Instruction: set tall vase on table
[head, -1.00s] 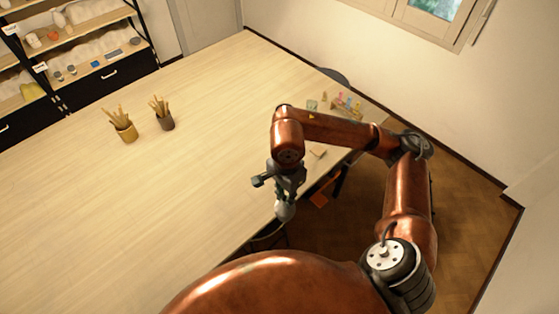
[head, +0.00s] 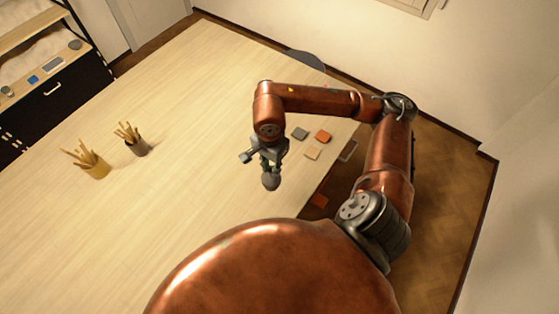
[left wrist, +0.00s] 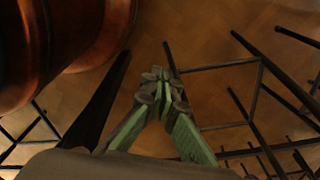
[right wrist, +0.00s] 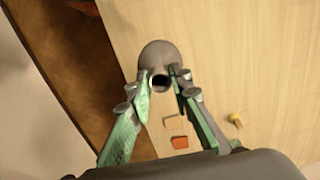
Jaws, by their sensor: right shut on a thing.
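The tall vase, small and grey in the head view (head: 271,182), hangs below my right gripper (head: 268,162). In the right wrist view the fingers of the right gripper (right wrist: 165,92) are closed on either side of the neck of the vase (right wrist: 160,56), its dark mouth facing the camera. The vase shows against the pale table (head: 205,130), near its right edge; I cannot tell whether its base touches the top. My left gripper (left wrist: 165,82) is out of the head view. In the left wrist view its fingertips meet, empty, over the floor.
Two pots of wooden tools, a yellow one (head: 97,170) and a grey one (head: 139,148), stand at left. A dark tile (head: 299,133), an orange tile (head: 323,136) and a tan tile (head: 313,153) lie beyond the vase. Mid-table is clear. Dark metal frames (left wrist: 262,95) stand below my left gripper.

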